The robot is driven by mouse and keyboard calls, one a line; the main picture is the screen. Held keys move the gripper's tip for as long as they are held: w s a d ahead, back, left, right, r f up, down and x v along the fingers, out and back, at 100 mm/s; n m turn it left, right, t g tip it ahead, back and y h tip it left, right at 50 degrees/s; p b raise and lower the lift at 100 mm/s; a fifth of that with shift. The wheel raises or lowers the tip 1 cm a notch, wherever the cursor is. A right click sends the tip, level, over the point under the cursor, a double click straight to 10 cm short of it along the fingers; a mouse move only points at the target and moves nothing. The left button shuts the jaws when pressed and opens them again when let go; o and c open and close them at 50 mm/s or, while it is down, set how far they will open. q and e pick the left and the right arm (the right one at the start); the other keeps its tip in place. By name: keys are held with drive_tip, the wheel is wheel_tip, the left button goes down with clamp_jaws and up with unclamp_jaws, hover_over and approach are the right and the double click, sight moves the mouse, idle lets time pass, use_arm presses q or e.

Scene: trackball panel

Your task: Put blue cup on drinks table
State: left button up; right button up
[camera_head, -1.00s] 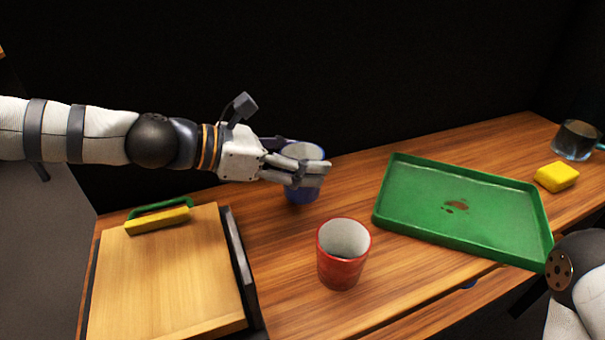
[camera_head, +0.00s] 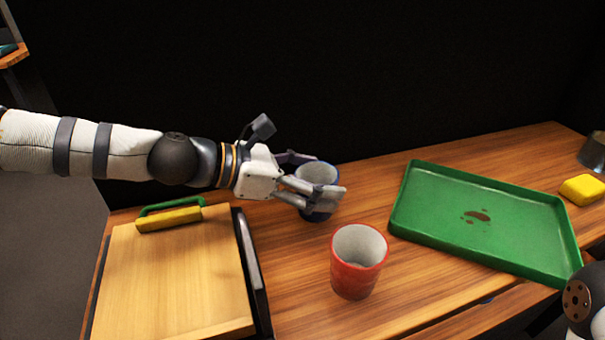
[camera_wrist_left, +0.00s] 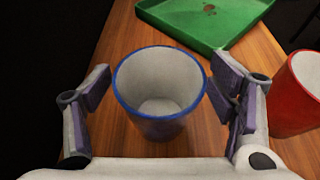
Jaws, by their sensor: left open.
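The blue cup (camera_head: 318,174), white inside with a blue rim, stands upright on the wooden counter. My left gripper (camera_head: 318,178) is open around it, one finger on each side. In the left wrist view the cup (camera_wrist_left: 160,85) sits between the two open fingers of the gripper (camera_wrist_left: 163,105), with gaps visible on both sides. Part of the cup's near side is hidden by a finger in the head view. I cannot identify a drinks table for certain. My right gripper is out of view; only part of my right arm shows at the lower right.
A red cup (camera_head: 357,262) stands close in front of the blue cup. A green tray (camera_head: 440,243) with a brown stain lies to the right, with a yellow sponge (camera_head: 583,190) and a glass (camera_head: 593,152) beyond. A wooden board (camera_head: 175,275) is at left.

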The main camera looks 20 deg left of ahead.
use_arm(q)
drive_tip(key=p+v, duration=0.4)
drive_tip(key=v, duration=0.8)
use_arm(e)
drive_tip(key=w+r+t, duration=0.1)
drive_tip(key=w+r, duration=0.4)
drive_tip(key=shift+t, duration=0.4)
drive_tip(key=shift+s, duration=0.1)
